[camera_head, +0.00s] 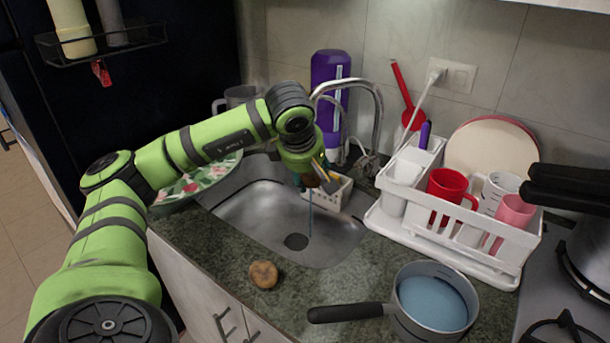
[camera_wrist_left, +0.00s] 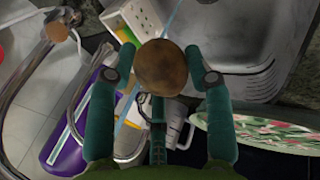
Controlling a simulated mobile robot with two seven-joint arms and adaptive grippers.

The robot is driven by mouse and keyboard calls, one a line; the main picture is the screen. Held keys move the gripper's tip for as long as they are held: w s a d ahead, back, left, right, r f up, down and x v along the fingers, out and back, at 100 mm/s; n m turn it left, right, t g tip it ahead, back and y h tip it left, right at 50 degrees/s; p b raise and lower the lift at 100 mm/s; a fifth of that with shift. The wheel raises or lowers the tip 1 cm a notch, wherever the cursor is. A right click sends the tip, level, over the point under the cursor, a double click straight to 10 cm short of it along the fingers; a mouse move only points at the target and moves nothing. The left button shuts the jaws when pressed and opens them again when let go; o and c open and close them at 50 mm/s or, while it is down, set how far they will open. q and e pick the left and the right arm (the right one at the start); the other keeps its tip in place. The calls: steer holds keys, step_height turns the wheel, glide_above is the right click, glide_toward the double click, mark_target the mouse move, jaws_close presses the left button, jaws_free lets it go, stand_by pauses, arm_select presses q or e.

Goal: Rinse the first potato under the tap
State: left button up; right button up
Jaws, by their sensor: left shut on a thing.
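My left gripper (camera_head: 311,181) is over the metal sink (camera_head: 262,215), below the spout of the curved tap (camera_head: 377,100). In the head view this potato is mostly hidden by the gripper. A thin blue stream of water (camera_head: 310,215) runs down below the gripper towards the drain (camera_head: 296,241). A second potato (camera_head: 263,274) lies on the dark counter in front of the sink. My right gripper is not in view.
A white dish rack (camera_head: 455,240) with cups and a plate stands right of the sink. A pot of blue liquid (camera_head: 432,300) with a dark handle sits front right. A patterned plate (camera_head: 195,185) lies left of the sink. A purple bottle (camera_head: 329,85) stands behind it.

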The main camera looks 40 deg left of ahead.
arm_select(q)
steer(key=w+a+f+p, duration=0.1)
steer(key=w+a, duration=0.1)
steer(key=w, duration=0.4)
steer(key=shift+a+f, duration=0.15)
steer(key=shift+a, duration=0.15)
steer(key=shift+w+d, duration=0.1)
stand_by(0.5)
steer(key=shift+w+d+p, duration=0.2)
steer(key=shift+d+p, duration=0.15)
steer(key=shift+d, duration=0.1)
steer(key=shift+s+a, duration=0.1)
steer(key=shift+a, duration=0.1)
steer(key=shift+s+a, duration=0.15)
steer(key=shift+a, duration=0.25)
steer(key=shift+d, duration=0.15)
